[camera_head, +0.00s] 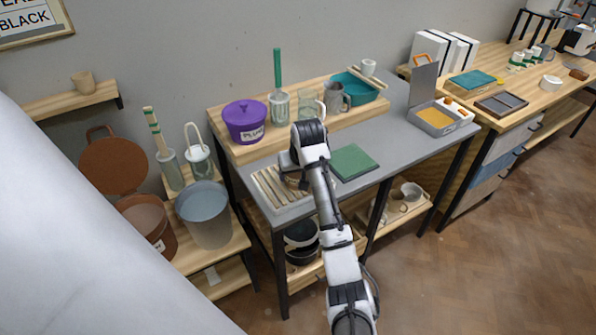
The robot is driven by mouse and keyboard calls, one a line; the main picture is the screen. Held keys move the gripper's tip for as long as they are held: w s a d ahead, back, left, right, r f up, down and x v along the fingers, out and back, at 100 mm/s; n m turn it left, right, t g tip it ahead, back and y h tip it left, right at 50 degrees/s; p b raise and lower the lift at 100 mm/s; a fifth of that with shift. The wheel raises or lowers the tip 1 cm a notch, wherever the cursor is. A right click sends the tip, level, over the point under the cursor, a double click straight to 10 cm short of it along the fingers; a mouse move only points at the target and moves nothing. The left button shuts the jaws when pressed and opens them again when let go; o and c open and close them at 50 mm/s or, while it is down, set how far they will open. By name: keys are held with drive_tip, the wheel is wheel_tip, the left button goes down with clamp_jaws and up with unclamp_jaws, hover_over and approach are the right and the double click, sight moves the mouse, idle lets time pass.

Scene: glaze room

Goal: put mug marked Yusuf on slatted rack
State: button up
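The slatted rack (267,189) lies at the front left of the grey table, with pale slats. My gripper (291,163) is low over the rack's right end. My own arm and wrist hide most of it, and I cannot see its fingers. A brownish thing (291,180) shows just below it at the rack; I cannot tell whether it is a mug or whether it is held. No Yusuf marking is readable. A grey mug (335,99) stands on the raised wooden board, and a pale mug (411,191) is on the lower shelf.
A green slab (353,162) lies right of my wrist. A purple lidded pot (245,121), glass jars and a teal basin (353,89) stand on the board behind. An open-lidded box (436,118) is at the table's right. The grey top between slab and box is clear.

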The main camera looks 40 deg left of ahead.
drive_tip(key=o, duration=0.4)
drive_tip(key=p+v, duration=0.1)
drive_tip(key=v, duration=1.1)
drive_tip(key=shift+r, duration=0.15)
